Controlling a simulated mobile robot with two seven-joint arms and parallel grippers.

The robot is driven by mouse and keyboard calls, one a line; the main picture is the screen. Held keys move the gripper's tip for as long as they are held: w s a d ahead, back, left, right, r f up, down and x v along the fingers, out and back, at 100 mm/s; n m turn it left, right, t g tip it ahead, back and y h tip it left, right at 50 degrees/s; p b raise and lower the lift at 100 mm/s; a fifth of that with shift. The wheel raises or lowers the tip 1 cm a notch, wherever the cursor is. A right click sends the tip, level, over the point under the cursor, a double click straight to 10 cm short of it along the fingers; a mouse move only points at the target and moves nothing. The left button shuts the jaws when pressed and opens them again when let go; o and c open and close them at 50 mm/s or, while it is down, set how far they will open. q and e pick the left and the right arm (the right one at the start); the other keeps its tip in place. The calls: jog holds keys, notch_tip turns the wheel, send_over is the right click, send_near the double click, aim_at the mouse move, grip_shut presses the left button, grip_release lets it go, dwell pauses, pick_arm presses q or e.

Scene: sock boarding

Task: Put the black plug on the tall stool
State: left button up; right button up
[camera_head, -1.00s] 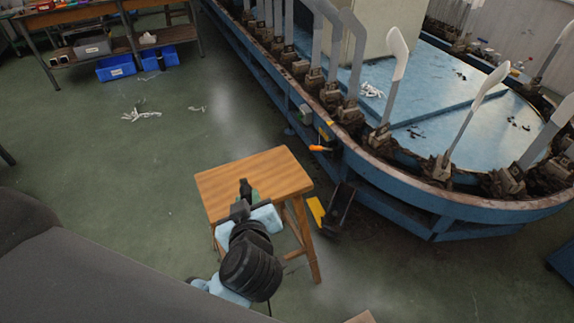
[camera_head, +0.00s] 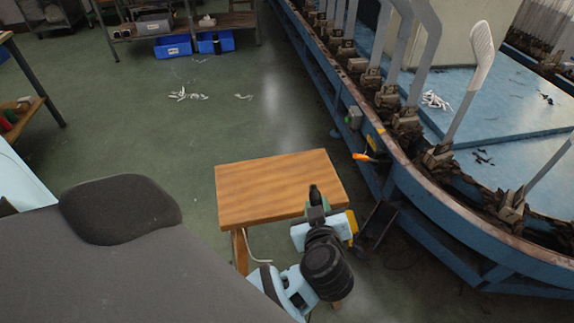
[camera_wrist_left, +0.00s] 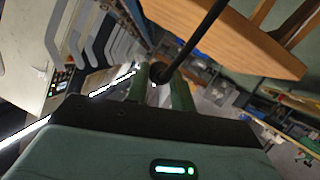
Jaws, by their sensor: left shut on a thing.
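The tall stool has a wooden top (camera_head: 262,188), seen in the middle of the head view. My left gripper (camera_head: 316,205) is at the right front part of the stool top in that view. It is shut on the black plug (camera_head: 315,194), whose dark tip shows beyond the fingers. In the left wrist view the black plug (camera_wrist_left: 160,73) sits between the green fingers (camera_wrist_left: 161,92), with a black cable running up and right from it. The stool top (camera_wrist_left: 225,35) is behind the cable there. Whether the plug touches the wood cannot be told. My right gripper is out of view.
A blue machine (camera_head: 395,170) with upright sock boards stands right of the stool, close to it. An orange-handled tool (camera_head: 364,157) is at its edge. A large dark grey surface (camera_head: 130,270) fills the lower left.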

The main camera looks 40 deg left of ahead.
pick_arm(q)
jog(key=w+f+b, duration=0.3)
jog(key=w+f, duration=0.2)
jog(key=n, duration=0.1)
send_over(280, 193)
jog(key=shift+a+f+g+y+b, duration=0.15)
jog(key=shift+f+g+y+b, duration=0.2)
jog(key=shift+f, duration=0.4)
jog(key=shift+f+b, duration=0.7)
jog(key=shift+f, duration=1.15)
jog(key=shift+r, duration=0.1)
jog(key=shift+f, duration=0.25)
